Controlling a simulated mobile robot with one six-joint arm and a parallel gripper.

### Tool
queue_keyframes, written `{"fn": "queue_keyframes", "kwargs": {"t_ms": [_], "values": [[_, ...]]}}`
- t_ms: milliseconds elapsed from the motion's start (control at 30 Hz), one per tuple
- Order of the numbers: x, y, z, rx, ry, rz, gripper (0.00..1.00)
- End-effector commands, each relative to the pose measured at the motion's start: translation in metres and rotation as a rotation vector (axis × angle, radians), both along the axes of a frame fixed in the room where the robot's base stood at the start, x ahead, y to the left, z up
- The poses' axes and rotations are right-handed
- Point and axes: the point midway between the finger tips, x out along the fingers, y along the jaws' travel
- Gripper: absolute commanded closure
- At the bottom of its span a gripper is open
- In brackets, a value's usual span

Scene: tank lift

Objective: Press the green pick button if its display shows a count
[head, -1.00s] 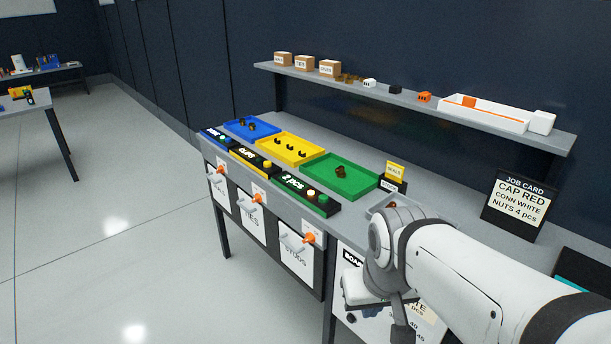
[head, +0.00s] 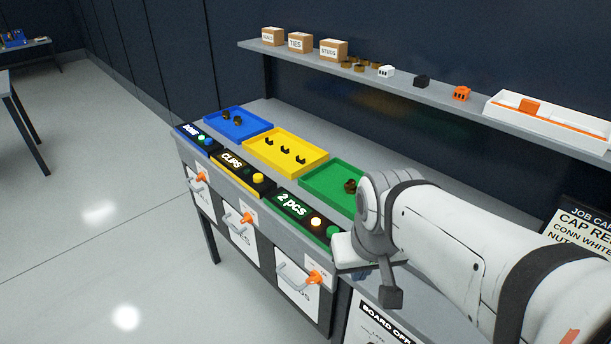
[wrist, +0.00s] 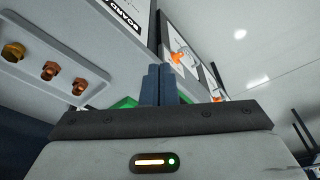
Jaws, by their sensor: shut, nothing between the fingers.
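The green bin's display (head: 291,206) reads "2 pcs". A pale lit lamp (head: 316,222) and the green pick button (head: 333,232) sit at its right end. The green bin (head: 325,176) stands behind it and holds a dark part, partly hidden by my arm. My gripper (head: 360,275) is just right of and in front of the green button in the head view. In the wrist view its dark blue fingers (wrist: 158,84) are together and empty. Bits of green show beside the fingers there; the button itself cannot be made out.
The yellow bin (head: 286,152) and blue bin (head: 238,121) stand to the left, with displays reading "CLIPS" and "DONE". Drawers with handles and orange latches (head: 315,277) are below. A shelf (head: 400,85) runs behind. A tray of nuts (wrist: 50,70) lies near my gripper.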

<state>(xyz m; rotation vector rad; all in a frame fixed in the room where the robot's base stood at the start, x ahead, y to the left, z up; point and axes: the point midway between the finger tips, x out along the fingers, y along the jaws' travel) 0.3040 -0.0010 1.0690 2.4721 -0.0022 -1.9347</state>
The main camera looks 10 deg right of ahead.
Motion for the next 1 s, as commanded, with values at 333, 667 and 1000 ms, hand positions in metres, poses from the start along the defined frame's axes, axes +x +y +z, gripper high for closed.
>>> {"fn": "queue_keyframes", "kwargs": {"t_ms": [333, 667, 1000], "values": [[0.001, -0.001, 0.001, -0.007, 0.003, 0.007, 1.00], [0.045, -0.031, 0.011, -0.321, 0.103, 0.302, 1.00], [0.141, -0.030, 0.018, -0.780, 0.198, 0.886, 1.00]]}}
